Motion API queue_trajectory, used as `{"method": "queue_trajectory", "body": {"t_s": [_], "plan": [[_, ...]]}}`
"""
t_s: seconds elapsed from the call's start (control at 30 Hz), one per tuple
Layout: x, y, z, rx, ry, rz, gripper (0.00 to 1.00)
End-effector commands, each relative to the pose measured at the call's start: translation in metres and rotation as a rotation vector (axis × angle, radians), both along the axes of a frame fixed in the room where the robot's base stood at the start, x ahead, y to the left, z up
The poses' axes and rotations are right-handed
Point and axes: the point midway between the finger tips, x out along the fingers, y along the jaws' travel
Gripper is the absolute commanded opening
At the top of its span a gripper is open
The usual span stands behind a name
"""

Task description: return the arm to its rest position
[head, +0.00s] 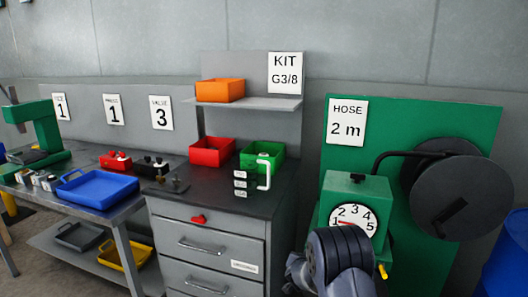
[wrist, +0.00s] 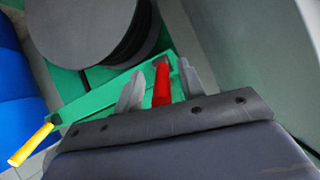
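My arm (head: 340,262) shows at the bottom right of the head view, in front of the green hose machine (head: 358,190). Its gripper is hidden there. In the wrist view my gripper (wrist: 158,84) has its two grey fingers spread apart. A red bar-like part (wrist: 162,84) shows between the fingers, with visible gaps beside it. The red part appears to be at the green machine's frame (wrist: 100,102); whether a finger touches it, I cannot tell.
A yellow-gripped lever (wrist: 32,145) sticks out from the green frame. A large grey reel (head: 462,198) and a blue drum (head: 508,262) stand to the right. A grey drawer cabinet (head: 210,240) stands left of my arm, with red (head: 212,151) and green (head: 262,156) bins on top.

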Motion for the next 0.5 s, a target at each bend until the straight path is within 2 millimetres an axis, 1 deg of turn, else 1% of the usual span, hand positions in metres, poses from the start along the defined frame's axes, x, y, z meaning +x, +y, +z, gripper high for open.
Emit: {"method": "queue_trajectory", "body": {"t_s": [0.03, 0.5], "plan": [[0.0002, 0.0003, -0.0051, -0.002, -0.01, 0.001, 0.38], [0.0, 0.0004, -0.0106, -0.03, -0.091, 0.001, 0.38]]}}
